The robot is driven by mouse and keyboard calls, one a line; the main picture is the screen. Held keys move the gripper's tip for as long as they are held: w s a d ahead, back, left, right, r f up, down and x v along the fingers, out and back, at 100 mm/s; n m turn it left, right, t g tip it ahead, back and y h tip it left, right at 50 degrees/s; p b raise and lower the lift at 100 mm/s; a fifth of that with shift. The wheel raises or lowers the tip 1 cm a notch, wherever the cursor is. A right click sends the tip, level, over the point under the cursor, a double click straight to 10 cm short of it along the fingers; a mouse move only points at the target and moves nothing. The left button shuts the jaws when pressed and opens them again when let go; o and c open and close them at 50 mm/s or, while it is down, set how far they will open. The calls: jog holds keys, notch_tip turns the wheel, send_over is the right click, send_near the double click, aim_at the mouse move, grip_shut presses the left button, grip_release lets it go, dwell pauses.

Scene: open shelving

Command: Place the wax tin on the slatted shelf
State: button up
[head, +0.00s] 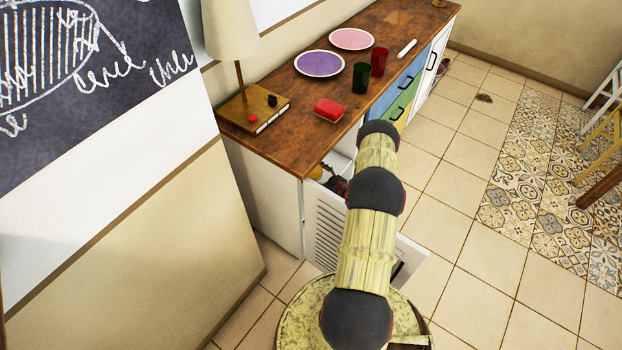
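I cannot pick out the wax tin for sure. My arm reaches forward over the open end of the cabinet, and its far end bends down behind my own links. A small dark and reddish part, likely my gripper (336,185), shows at the cabinet opening, mostly hidden by the arm. Its fingers cannot be made out. A small yellow-orange item (316,172) shows just left of it, too small to name. A white slatted panel (326,228), which looks like an open door, stands at the cabinet's near end. No slatted shelf can be made out inside.
The wooden cabinet top (290,140) holds a lamp (240,80), a red block-like item (328,110), a purple plate (319,63), a pink plate (351,39), a green cup (361,78) and a red cup (379,61). Chairs (605,120) stand far right. The tiled floor between is mostly clear.

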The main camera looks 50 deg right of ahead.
aim_at(311, 175)
jog(key=shift+w+d+f, duration=0.2)
jog(key=shift+w+f, duration=0.05)
jog(key=shift+f, duration=0.1)
jog(key=shift+w+d+f+b, duration=0.15)
jog(key=shift+f+b, duration=0.3)
jog(key=shift+f, duration=0.45)
jog(key=shift+w+d+f+b, duration=0.1)
jog(key=shift+f+b, duration=0.35)
jog(key=shift+f, duration=0.45)
jog(key=shift+f, duration=0.15)
jog(key=o, duration=1.4)
jog(key=shift+a, duration=0.1)
jog(key=shift+o, duration=0.5)
